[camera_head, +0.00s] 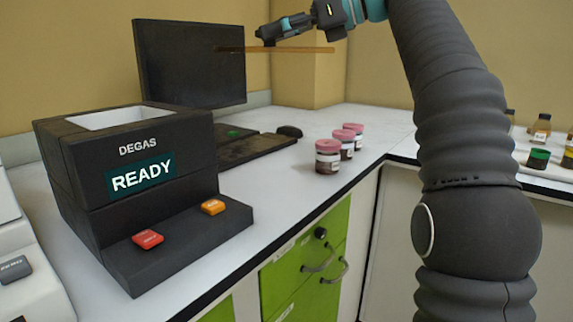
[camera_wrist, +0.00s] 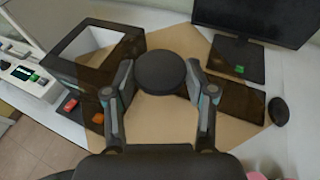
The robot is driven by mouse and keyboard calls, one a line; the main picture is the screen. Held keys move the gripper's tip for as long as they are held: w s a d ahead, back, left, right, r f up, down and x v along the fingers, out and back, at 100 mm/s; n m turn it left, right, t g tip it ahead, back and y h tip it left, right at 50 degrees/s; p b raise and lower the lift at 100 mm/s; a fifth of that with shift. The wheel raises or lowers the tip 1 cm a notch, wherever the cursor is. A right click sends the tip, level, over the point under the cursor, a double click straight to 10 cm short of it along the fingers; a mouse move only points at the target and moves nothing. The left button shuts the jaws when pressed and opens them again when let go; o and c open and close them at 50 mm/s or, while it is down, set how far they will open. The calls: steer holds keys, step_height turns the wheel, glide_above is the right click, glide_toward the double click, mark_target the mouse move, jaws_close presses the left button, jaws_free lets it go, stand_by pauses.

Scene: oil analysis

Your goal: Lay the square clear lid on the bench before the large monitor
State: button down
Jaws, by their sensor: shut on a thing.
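The square clear lid (camera_head: 300,50) shows edge-on in the head view as a thin brownish sheet, level and raised above the bench, in front of the large monitor (camera_head: 190,62). In the wrist view the lid (camera_wrist: 165,128) is a see-through tan square with a round black knob (camera_wrist: 161,72). My gripper (camera_head: 270,36) is shut on the lid by its knob. In the wrist view the two fingers of my gripper (camera_wrist: 160,76) stand on either side of the knob. The monitor (camera_wrist: 262,18) stands at the top right there.
The black DEGAS unit (camera_head: 125,160), open on top and reading READY, stands at front left. A keyboard (camera_head: 245,148) and mouse (camera_head: 289,131) lie before the monitor. Several pink-capped jars (camera_head: 328,157) stand on the bench (camera_head: 270,185) near its front edge. White bench surface is bare around them.

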steer(key=b, duration=1.1)
glide_above(282, 185)
step_height(282, 185, down, 21)
steer(key=shift+a+f, duration=0.1)
steer(key=shift+f, duration=0.05)
steer(key=shift+f+b, duration=0.75)
steer(key=shift+f, duration=1.75)
steer(key=shift+f, duration=0.1)
steer(key=shift+c, duration=1.9)
jaws_free()
steer(key=shift+f, duration=0.1)
steer(key=shift+d+r, duration=0.2)
steer(key=shift+r, duration=0.05)
steer(key=p+v, duration=0.2)
steer(key=v, duration=0.9)
steer(key=shift+s+d+r, duration=0.1)
steer(key=shift+s+d, duration=0.05)
steer(key=shift+d, duration=0.15)
